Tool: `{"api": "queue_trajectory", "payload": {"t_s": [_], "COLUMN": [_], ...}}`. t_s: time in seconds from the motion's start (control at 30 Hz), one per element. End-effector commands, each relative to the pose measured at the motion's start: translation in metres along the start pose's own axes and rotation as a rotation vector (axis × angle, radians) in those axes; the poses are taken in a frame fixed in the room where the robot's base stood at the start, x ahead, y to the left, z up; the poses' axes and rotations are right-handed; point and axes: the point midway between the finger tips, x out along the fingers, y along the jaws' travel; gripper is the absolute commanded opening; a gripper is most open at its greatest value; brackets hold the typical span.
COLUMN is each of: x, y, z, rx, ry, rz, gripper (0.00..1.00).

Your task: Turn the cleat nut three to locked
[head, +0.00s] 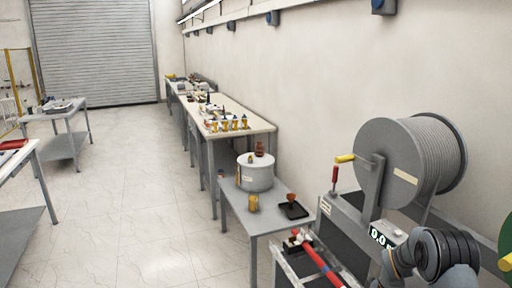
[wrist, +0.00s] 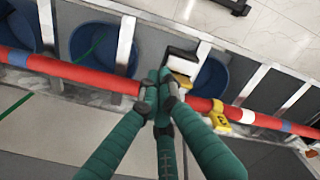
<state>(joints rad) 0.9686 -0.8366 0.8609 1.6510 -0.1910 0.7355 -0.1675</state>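A red cable (wrist: 75,70) with blue and white bands runs across the wrist view. It also shows at the bottom of the head view (head: 318,258). My gripper (wrist: 162,80) has green fingers that come together at the cable, beside a cleat with a black and white top (wrist: 182,58) and a yellow part (wrist: 184,77). Whether the fingertips hold a nut is hidden. I cannot read which is number three.
Metal rack bars (wrist: 125,45) cross beneath the cable, with blue round bins (wrist: 92,48) between them. In the head view, a grey cable drum (head: 400,160) stands at the right and a small grey table (head: 245,218) is left of the rack.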

Motion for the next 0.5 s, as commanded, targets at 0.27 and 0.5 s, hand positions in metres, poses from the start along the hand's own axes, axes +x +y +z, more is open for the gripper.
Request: {"api": "queue_trajectory", "payload": {"t_s": [0.27,0.5], "x": [0.000,0.000], "y": [-0.008,-0.015], "z": [-0.002,-0.002], "rx": [-0.006,-0.008], "ry": [0.009,0.012], "rz": [-0.001,-0.002], "gripper": [0.00,0.00]}}
